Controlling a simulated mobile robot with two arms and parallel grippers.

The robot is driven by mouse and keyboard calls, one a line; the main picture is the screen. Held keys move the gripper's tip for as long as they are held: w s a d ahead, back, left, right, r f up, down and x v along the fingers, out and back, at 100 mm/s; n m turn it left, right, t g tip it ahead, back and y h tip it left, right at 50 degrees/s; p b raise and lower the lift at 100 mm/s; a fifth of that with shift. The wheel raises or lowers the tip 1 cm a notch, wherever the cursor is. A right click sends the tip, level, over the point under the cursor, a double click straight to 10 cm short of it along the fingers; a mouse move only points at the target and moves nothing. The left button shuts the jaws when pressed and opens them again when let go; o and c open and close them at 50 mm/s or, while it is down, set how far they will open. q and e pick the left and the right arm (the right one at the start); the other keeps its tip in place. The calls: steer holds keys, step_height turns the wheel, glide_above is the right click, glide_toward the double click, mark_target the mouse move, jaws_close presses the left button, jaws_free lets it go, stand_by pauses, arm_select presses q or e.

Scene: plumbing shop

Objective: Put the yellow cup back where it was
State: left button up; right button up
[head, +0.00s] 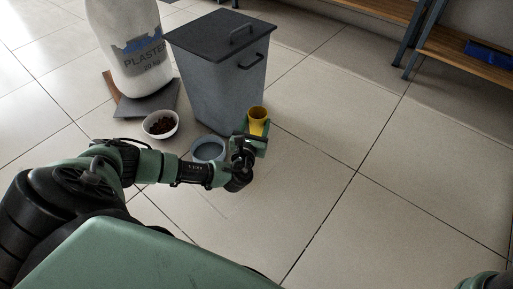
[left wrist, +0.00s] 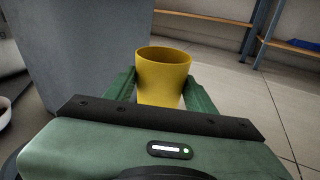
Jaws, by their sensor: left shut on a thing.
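The yellow cup (head: 258,114) is upright at the front right of the grey bin in the head view. My left gripper (head: 256,128) is shut on it. In the left wrist view the yellow cup (left wrist: 163,72) stands between the two green fingers of my left gripper (left wrist: 160,92), with its open rim up. The cup's lower part is hidden behind the gripper, so I cannot tell whether it touches the floor. At the bottom right corner of the head view only a piece of my other arm shows; the right gripper is out of view.
A grey lidded bin (head: 215,85) stands close behind the cup. A white bowl of brown bits (head: 160,124) and a blue-grey bowl (head: 208,149) are on the floor to the left. A plaster sack (head: 135,60) stands behind them. Tiled floor (head: 400,190) at right is clear.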

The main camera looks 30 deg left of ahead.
arm_select(q)
step_height(320, 180, down, 16)
steer(key=b, duration=1.1)
steer(key=shift+f, duration=0.1)
steer(key=o, duration=1.5)
steer(key=shift+s+d+r+p, duration=0.1)
steer(key=shift+s+r+p, duration=0.15)
steer(key=shift+p, duration=0.1)
steer(key=p+v, duration=0.6)
steer(key=v, duration=0.4)
steer(key=shift+s+d+p, duration=0.15)
steer(key=shift+p, duration=0.15)
steer(key=shift+s+d+f, duration=0.1)
steer(key=shift+s+d, duration=0.1)
steer(key=shift+s, duration=0.35)
